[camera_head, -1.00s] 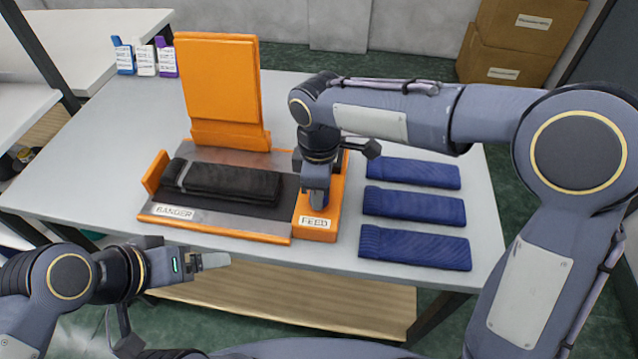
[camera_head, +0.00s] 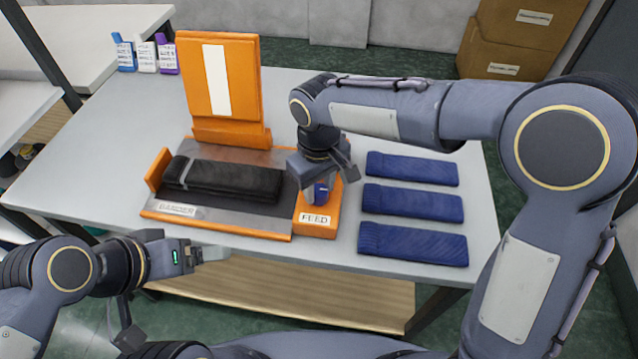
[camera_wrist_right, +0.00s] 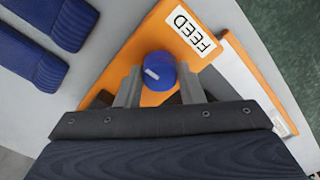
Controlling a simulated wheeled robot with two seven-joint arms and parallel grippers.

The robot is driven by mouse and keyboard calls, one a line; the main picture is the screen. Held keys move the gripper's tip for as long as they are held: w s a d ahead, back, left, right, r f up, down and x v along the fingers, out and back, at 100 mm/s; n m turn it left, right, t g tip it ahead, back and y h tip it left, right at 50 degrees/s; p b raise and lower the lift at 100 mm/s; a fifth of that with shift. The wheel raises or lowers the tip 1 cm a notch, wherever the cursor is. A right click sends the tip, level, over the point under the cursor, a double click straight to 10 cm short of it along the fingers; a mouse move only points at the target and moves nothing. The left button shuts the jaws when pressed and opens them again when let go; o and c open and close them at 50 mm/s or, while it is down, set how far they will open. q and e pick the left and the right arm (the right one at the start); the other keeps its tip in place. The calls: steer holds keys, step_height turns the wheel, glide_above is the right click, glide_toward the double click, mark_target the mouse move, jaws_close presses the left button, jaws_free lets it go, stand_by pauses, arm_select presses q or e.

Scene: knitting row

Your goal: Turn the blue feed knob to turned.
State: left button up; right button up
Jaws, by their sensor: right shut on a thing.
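The blue feed knob (camera_head: 320,193) stands on the orange block labelled FEED (camera_head: 318,231) at the right end of the bander. In the right wrist view the knob (camera_wrist_right: 159,68) shows a short white mark pointing to the left side. My right gripper (camera_wrist_right: 158,88) comes down from above with one finger on each side of the knob and is shut on it. In the head view my right gripper (camera_head: 321,182) partly hides the knob. My left gripper (camera_head: 214,254) is at the table's front edge, away from the bander; its jaw opening is unclear.
The bander base (camera_head: 180,214) holds a dark folded knit (camera_head: 225,180). Behind it stands an orange panel (camera_head: 185,90) with a white strip (camera_head: 216,80). Several blue folded knits (camera_head: 412,202) lie to the right. Bottles (camera_head: 146,58) stand at the back left.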

mark_target(319, 189)
steer(key=shift+m, duration=0.4)
steer(key=o, duration=1)
steer(key=shift+r, duration=3.95)
